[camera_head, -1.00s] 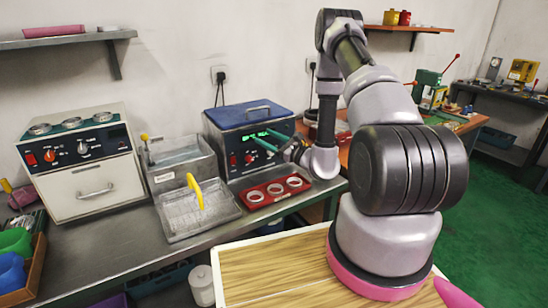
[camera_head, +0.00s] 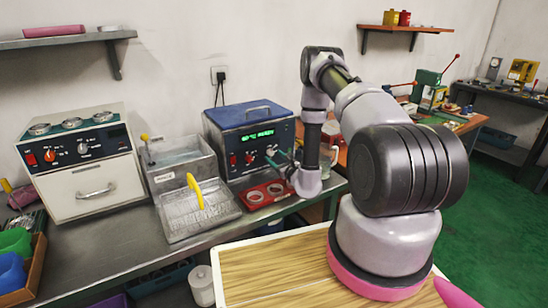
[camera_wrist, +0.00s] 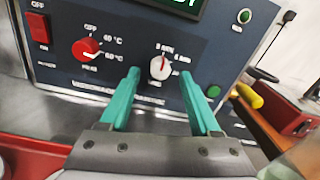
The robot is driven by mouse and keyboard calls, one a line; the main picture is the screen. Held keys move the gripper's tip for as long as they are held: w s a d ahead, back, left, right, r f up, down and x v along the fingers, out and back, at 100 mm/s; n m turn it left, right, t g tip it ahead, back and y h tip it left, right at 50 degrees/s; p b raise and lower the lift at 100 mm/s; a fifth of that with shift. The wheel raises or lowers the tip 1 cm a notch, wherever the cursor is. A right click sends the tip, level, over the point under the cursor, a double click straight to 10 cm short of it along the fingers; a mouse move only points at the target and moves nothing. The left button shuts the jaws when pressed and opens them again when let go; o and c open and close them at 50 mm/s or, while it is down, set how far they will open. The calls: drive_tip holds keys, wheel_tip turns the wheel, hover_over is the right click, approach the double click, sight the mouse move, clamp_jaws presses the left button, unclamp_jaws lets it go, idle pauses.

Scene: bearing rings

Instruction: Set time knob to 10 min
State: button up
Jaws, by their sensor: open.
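The time knob (camera_wrist: 160,67) is a pale dial with a red mark, on the dark front panel of the blue-lidded ultrasonic-bath-like box (camera_head: 228,178). In the wrist view its red mark points about straight up, near a small minute label; the labels are too blurred to read surely. My gripper (camera_wrist: 159,74) has two teal fingers, open and empty, one to each side of the knob in the picture. I cannot tell whether they touch it. In the head view my gripper (camera_head: 282,158) is in front of the panel's right part.
A red temperature knob (camera_wrist: 87,50) and a red switch (camera_wrist: 37,28) are left of the time knob; a green button (camera_wrist: 213,91) is right. A red tray with rings (camera_head: 252,203) lies before the box.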

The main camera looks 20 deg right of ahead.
drive_tip(key=shift+x, duration=0.75)
clamp_jaws()
